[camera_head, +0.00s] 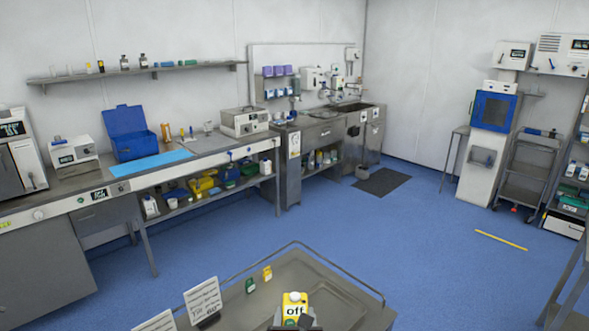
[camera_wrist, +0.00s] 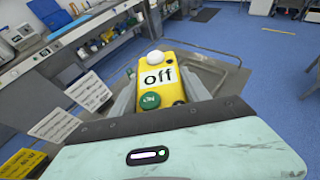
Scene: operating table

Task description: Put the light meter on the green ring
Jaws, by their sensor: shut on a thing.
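The light meter appears to be the yellow device with a white dome and an "off" label (camera_head: 295,299), at the bottom of the head view. It also shows in the wrist view (camera_wrist: 158,75), with a round green button on its near side. My gripper (camera_wrist: 161,94) is shut on it, with one grey finger on each side. The meter is over the metal tray table (camera_head: 340,296); I cannot tell its height above the surface. I cannot make out a green ring in either view.
On the tray table stand a small green item (camera_head: 250,286), a small yellow item (camera_head: 267,273) and white text cards (camera_head: 203,298). A raised rail (camera_head: 340,268) runs along its far edge. The tray's right part is clear. A cluttered workbench (camera_head: 180,158) stands beyond.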

